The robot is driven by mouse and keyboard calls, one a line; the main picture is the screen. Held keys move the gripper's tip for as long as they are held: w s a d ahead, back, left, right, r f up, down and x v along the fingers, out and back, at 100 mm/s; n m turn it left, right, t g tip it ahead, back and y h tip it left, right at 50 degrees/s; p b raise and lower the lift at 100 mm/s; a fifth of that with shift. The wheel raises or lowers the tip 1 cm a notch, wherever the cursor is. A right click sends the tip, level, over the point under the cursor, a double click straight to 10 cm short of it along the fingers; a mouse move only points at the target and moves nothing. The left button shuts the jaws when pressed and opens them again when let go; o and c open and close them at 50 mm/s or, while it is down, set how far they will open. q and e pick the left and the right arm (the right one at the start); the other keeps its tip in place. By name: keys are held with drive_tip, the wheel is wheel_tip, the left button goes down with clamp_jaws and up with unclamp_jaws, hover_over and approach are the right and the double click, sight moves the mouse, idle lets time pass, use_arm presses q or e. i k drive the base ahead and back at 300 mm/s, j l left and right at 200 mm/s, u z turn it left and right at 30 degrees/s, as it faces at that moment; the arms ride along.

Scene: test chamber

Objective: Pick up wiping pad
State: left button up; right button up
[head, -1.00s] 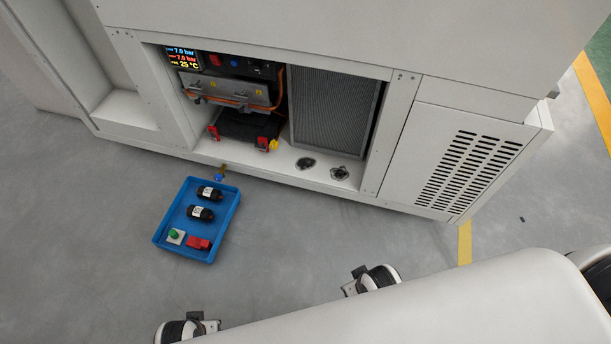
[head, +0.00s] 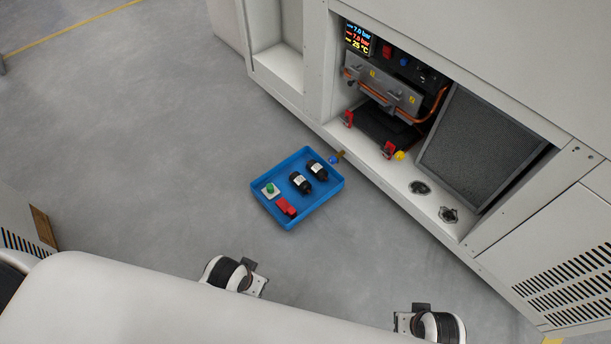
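I cannot make out a wiping pad in the head view. A blue tray (head: 318,205) lies on the grey floor in front of the white cabinet. It holds two black cylindrical parts (head: 300,182) (head: 318,170) with pale labels, a green knob on a white square base (head: 270,190), and a red block-shaped part (head: 286,207).
The white cabinet (head: 290,68) has an open bay with a lit display (head: 358,39), orange cables, red clips (head: 389,150) and a grey mesh panel (head: 475,146). A vented panel (head: 580,285) is at right. Floor (head: 130,130) at left is clear.

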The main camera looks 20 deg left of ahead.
sight(270, 191)
drive_tip(key=u, duration=0.8)
